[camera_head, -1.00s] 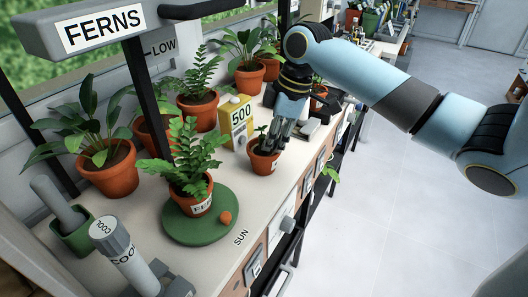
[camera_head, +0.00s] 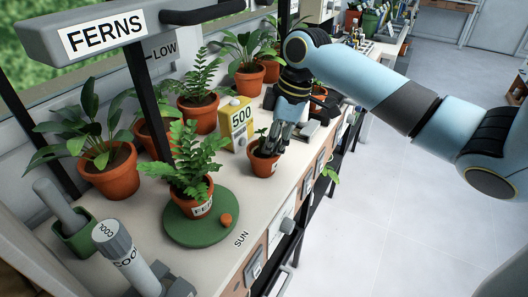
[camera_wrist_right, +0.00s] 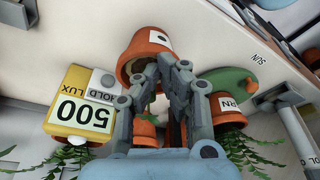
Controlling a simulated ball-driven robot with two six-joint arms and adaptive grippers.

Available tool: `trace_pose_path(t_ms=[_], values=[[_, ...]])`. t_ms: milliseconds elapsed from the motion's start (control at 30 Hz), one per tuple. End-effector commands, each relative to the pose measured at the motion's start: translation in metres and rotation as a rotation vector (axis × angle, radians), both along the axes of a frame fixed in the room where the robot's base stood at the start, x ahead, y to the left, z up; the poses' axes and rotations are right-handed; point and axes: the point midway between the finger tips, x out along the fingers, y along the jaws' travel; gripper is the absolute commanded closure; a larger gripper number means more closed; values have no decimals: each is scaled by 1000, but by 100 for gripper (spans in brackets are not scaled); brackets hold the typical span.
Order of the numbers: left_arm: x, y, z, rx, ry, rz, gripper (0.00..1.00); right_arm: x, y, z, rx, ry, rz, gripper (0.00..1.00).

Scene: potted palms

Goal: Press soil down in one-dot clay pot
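The one-dot clay pot (camera_head: 261,167) stands upright near the bench's front edge, with a small green sprout at its rim. In the right wrist view this pot (camera_wrist_right: 136,52) shows its white label with a dark dot. My right gripper (camera_head: 271,150) points down at the pot's mouth, its fingertips at or just inside the rim. In the wrist view its fingers (camera_wrist_right: 167,62) converge and look shut, with nothing seen between the tips. The soil and the exact contact are hidden by the fingers and rim. My left gripper is not in view.
A yellow "500" box (camera_head: 237,125) stands close behind the pot. Several potted plants line the back. The bench is clear near the "SUN" marking.

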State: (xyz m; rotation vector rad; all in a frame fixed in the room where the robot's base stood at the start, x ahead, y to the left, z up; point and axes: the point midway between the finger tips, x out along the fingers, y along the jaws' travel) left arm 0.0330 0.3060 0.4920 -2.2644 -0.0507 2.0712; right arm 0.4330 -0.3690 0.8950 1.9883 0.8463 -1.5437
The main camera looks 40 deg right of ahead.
Motion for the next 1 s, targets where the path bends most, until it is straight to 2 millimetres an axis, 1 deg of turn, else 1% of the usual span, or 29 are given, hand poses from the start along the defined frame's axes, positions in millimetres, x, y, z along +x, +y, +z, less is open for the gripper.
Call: trace_pose_path(t_ms=[1000], values=[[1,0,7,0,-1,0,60,0,0,-2,-1,1,0,100]])
